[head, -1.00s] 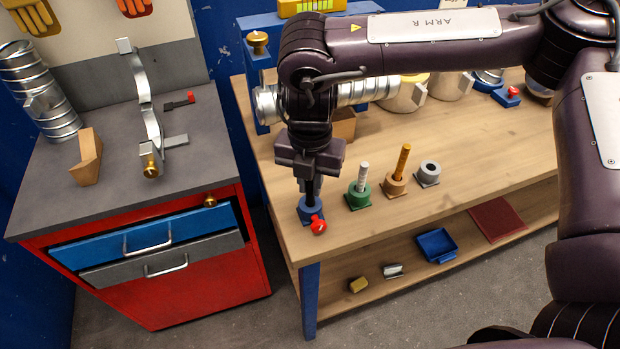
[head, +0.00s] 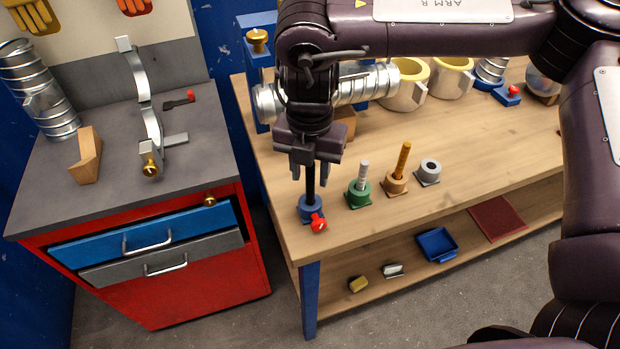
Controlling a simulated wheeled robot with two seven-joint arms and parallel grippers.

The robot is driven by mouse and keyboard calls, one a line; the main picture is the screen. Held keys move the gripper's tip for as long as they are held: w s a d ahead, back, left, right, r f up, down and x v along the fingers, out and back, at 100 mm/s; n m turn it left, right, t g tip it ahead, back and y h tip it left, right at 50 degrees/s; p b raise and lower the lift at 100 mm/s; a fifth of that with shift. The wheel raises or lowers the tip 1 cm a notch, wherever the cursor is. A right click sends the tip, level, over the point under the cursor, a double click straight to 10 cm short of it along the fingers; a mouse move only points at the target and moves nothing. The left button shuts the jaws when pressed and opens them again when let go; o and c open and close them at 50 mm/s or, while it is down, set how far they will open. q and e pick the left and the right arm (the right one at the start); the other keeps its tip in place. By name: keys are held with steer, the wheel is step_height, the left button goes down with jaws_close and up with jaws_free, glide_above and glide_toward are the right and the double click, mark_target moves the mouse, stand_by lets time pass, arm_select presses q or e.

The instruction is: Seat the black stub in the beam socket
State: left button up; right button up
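The black stub (head: 310,187) stands upright in a blue socket (head: 308,210) with a red knob (head: 319,224), at the front left corner of the wooden bench. My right gripper (head: 311,178) points down over it. Its two fingers are apart on either side of the stub's upper part, with gaps showing, so it is open. The stub's top end is hidden by the gripper body. How deep the stub sits in the socket cannot be seen. My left gripper is not in view.
To the right stand a green socket (head: 359,194) with a grey rod, an orange-brown socket (head: 396,183) with an orange rod, and an empty grey socket (head: 429,172). A silver spiral duct (head: 365,85) lies behind my gripper. The bench front (head: 470,170) is clear.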

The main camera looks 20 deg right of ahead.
step_height(320, 180, up, 9)
steer(key=shift+r+p, duration=0.2)
steer(key=shift+p, duration=0.2)
steer(key=shift+s+f, duration=0.1)
